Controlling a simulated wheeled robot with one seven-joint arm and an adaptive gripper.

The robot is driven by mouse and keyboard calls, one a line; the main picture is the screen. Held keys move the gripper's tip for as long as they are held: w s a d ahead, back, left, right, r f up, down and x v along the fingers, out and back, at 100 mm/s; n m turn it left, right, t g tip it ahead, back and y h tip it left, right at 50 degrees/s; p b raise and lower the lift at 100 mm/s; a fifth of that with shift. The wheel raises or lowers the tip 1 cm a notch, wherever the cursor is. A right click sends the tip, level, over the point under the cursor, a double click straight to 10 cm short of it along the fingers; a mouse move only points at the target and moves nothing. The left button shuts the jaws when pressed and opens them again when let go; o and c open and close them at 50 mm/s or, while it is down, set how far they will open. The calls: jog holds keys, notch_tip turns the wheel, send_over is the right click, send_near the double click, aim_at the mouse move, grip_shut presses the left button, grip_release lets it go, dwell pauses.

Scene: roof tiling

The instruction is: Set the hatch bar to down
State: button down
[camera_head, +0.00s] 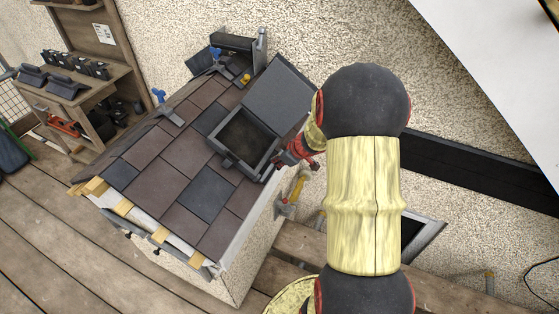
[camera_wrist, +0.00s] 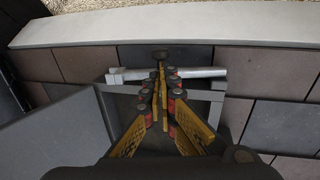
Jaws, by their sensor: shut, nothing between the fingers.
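The roof hatch (camera_head: 225,152) is a dark grey frame set in the tiles, with its grey lid (camera_head: 279,100) standing open. In the wrist view the lid (camera_wrist: 55,140) is at the left. The hatch bar (camera_wrist: 205,72) is a light grey rod lying across one edge of the hatch frame (camera_wrist: 217,101). My gripper (camera_wrist: 160,70) is shut and empty, with its fingertips over the middle of the bar. I cannot tell whether they touch it. In the head view my gripper (camera_head: 284,160) is at the hatch's right edge and the bar cannot be made out.
Brown and grey tiles (camera_head: 157,165) surround the hatch. A yellow-handled tool (camera_head: 298,188) hangs on the side wall below my gripper. Blue clamps (camera_head: 158,96) are along the roof's far side. A workbench (camera_head: 95,95) with dark items stands at the back left.

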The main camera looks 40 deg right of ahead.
jog(key=shift+w+d+f+g+y+p, duration=0.35)
jog(key=shift+w+y+p, duration=0.15)
jog(key=shift+y, duration=0.2)
jog(key=shift+w+f+n+y, duration=0.3)
jog(key=shift+f+n+y, duration=0.25)
jog(key=shift+y, duration=0.35)
jog(key=shift+r, duration=0.1)
